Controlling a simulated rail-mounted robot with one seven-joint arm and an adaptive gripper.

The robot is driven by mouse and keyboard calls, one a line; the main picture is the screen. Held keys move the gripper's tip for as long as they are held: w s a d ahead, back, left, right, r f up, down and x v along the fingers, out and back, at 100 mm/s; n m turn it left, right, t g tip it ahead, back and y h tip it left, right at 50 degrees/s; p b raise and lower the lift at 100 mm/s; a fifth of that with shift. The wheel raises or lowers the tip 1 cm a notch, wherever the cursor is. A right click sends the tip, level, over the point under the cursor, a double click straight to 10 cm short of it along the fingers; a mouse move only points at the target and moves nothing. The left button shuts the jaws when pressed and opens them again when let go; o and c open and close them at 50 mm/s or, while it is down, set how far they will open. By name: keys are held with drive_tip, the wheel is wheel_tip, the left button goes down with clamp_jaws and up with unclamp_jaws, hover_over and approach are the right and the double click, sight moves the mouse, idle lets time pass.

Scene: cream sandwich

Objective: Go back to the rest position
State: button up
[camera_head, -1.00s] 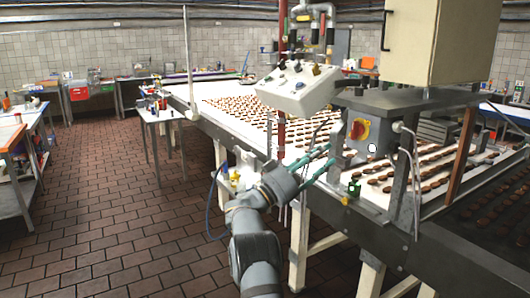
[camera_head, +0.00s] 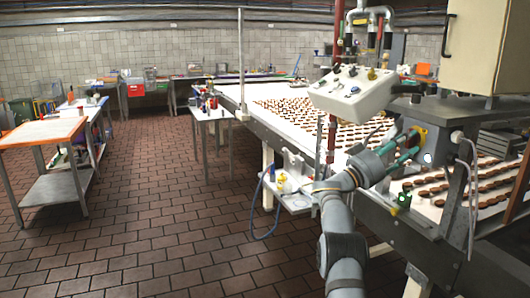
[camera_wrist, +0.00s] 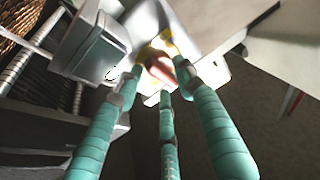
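My gripper (camera_head: 413,145) has teal fingers and is at the front of the grey control box (camera_head: 437,148) beside the conveyor. Its fingers are spread apart, pointing at the box's rotary switch. In the wrist view my gripper (camera_wrist: 162,82) shows three separate fingers around a blurred reddish knob (camera_wrist: 160,68) with yellow next to it. I cannot tell whether any finger touches the knob. In the head view the fingers mostly cover the switch.
The conveyor (camera_head: 235,93) carries rows of brown biscuits. A tilted control panel (camera_head: 350,92) hangs above it, near a red pipe (camera_head: 333,130). The brick floor (camera_head: 150,215) between is clear.

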idle(0.3)
drive_tip(key=shift+a, duration=0.15)
drive_tip(key=v, duration=1.2)
drive_tip(key=x, duration=1.2)
drive_tip(key=shift+d, duration=0.25)
drive_tip(key=shift+f, duration=0.15)
drive_tip(key=n, duration=0.1)
drive_tip(key=n+t+b, duration=0.1)
drive_tip(key=shift+s+a+r+n, duration=0.15)
drive_tip(key=shift+a+r+n, duration=0.05)
drive_tip(key=shift+n, duration=0.1)
drive_tip(key=shift+d+n+t+y, duration=0.2)
drive_tip(key=shift+n+t+y, duration=0.2)
drive_tip(key=shift+n, duration=0.2)
drive_tip(key=shift+a, duration=0.1)
